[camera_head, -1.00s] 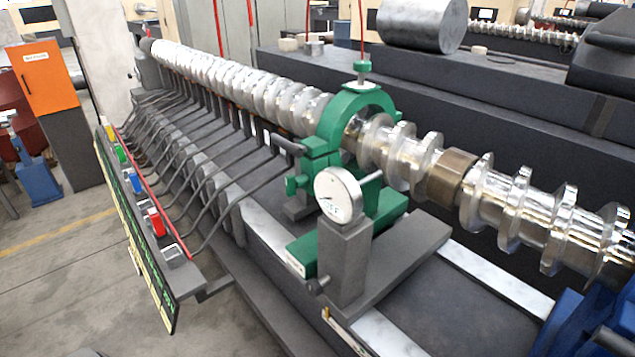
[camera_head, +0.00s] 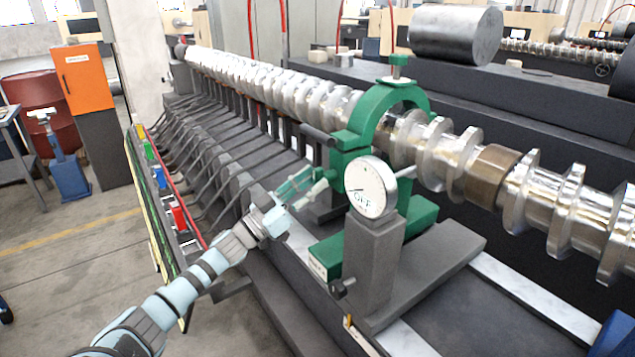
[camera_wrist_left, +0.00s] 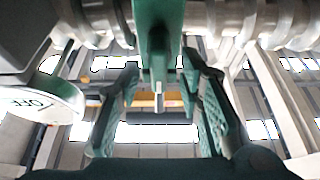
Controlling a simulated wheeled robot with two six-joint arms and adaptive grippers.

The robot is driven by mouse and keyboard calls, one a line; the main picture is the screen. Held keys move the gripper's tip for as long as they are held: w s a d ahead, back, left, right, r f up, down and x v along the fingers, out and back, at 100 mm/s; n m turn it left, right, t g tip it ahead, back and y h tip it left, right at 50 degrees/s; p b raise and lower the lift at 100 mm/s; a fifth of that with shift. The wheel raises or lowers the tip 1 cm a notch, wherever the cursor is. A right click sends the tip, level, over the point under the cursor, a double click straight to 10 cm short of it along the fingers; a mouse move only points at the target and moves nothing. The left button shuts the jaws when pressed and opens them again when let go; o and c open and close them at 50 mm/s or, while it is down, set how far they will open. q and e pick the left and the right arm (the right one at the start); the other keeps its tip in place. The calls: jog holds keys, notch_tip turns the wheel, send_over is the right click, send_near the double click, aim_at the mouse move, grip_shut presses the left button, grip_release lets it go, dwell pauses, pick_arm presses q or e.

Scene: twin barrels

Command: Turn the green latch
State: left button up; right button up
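A green clamp (camera_head: 345,150) arches over the shiny screw shaft in the head view. My left gripper (camera_head: 312,182) reaches from the lower left to the clamp's lower left side, behind the dial gauge. It covers the small green latch-like part there in the head view. In the left wrist view, a green upright part (camera_wrist_left: 158,38) hangs ahead, between the spread fingers of the open left gripper (camera_wrist_left: 161,70). The fingers appear apart from it, and I cannot tell any contact. My right gripper is not in view.
A round dial gauge marked OFF (camera_head: 370,188) stands on a grey post just right of my left gripper; its edge also shows in the left wrist view (camera_wrist_left: 50,100). Several bent grey rods (camera_head: 245,160) lie left. A panel (camera_head: 165,220) carries coloured switches, one green.

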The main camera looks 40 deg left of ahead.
pick_arm(q)
jog(key=shift+x, duration=1.2)
jog(key=shift+r, duration=0.1)
jog(key=shift+s, duration=0.1)
grip_shut()
